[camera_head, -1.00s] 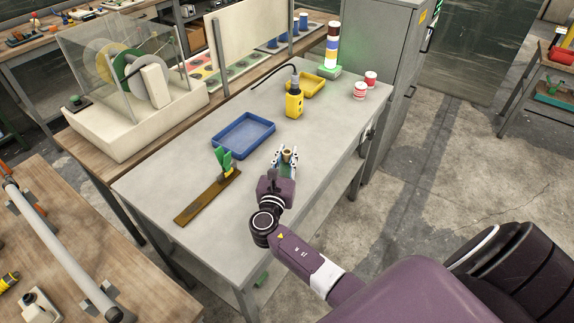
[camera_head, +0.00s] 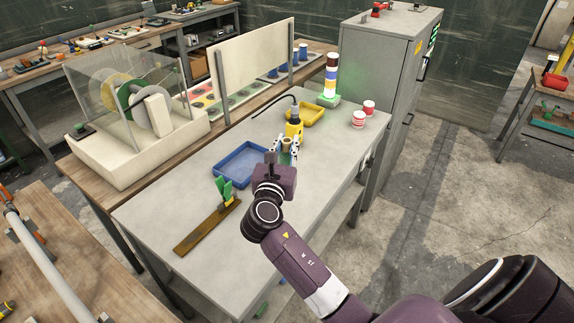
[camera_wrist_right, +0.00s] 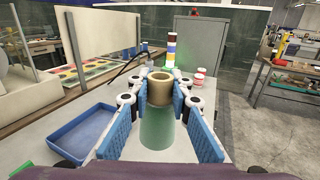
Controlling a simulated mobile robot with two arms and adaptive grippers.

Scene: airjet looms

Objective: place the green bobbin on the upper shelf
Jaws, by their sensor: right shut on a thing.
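The green bobbin is a green cone with a tan top, seen in the right wrist view (camera_wrist_right: 157,130) between two blue finger pads. My right gripper (camera_head: 286,150) is shut on it and holds it upright over the grey table. In the head view the tan top (camera_head: 286,143) shows, while the gripper hides most of the cone. The grey table top (camera_head: 335,155) lies below, with a lower level partly visible under it. I cannot tell which surface is the upper shelf. My left gripper is not in view.
A blue tray (camera_head: 240,177) lies left of the gripper, and a yellow bottle (camera_head: 294,127) stands just beyond it. A yellow tray (camera_head: 306,116), a signal tower (camera_head: 331,80) and red-white spools (camera_head: 358,119) stand farther back. A grey cabinet (camera_head: 380,80) borders the table.

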